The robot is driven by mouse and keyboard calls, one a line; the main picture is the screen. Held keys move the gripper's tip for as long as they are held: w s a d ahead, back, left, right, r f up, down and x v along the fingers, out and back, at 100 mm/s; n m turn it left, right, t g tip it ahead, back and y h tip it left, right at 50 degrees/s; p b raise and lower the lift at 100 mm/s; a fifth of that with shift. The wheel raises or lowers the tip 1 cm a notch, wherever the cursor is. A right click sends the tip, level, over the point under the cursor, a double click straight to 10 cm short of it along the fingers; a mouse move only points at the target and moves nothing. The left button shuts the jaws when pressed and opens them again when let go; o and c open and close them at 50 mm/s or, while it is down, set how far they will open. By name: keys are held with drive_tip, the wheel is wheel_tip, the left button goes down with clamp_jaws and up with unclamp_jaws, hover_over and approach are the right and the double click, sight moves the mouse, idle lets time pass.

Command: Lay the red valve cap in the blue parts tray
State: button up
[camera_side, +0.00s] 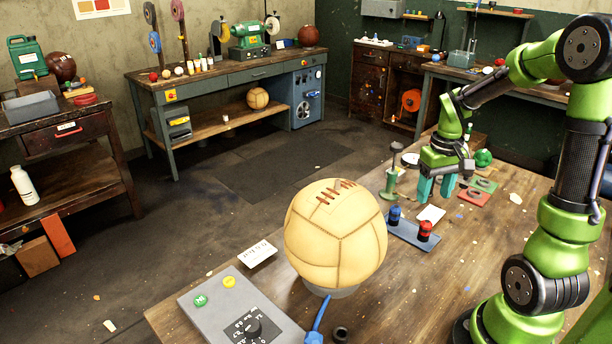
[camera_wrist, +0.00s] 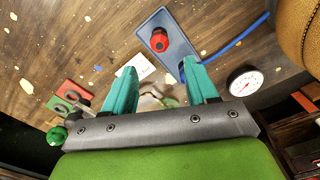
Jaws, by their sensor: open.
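The red valve cap (camera_side: 425,231) stands upright at the near right end of the flat blue parts tray (camera_side: 408,234) on the wooden bench. A blue cap (camera_side: 394,214) stands at the tray's other end. My gripper (camera_side: 436,189) is open and empty, its teal fingers pointing down over the bench behind the tray. In the wrist view the red cap (camera_wrist: 159,41) and the tray (camera_wrist: 153,21) lie beyond the fingertips (camera_wrist: 162,66), with a gap between cap and fingers. The right finger hides part of the tray there.
A large tan leather ball (camera_side: 335,235) stands left of the tray. A white card (camera_side: 431,214), red and green plates (camera_side: 474,196) and a dial gauge (camera_wrist: 245,83) lie close by.

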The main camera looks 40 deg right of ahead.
drive_tip(key=s+a+r+n+t+y, duration=0.1)
drive_tip(key=a+r+t, duration=0.2)
drive_tip(key=a+r, duration=0.3)
drive_tip(key=s+a+r+t+y, duration=0.1)
drive_tip(key=a+r+t, duration=0.3)
drive_tip(key=a, duration=1.3)
drive_tip(key=shift+r+n, duration=0.4)
drive_tip(key=shift+r, duration=0.55)
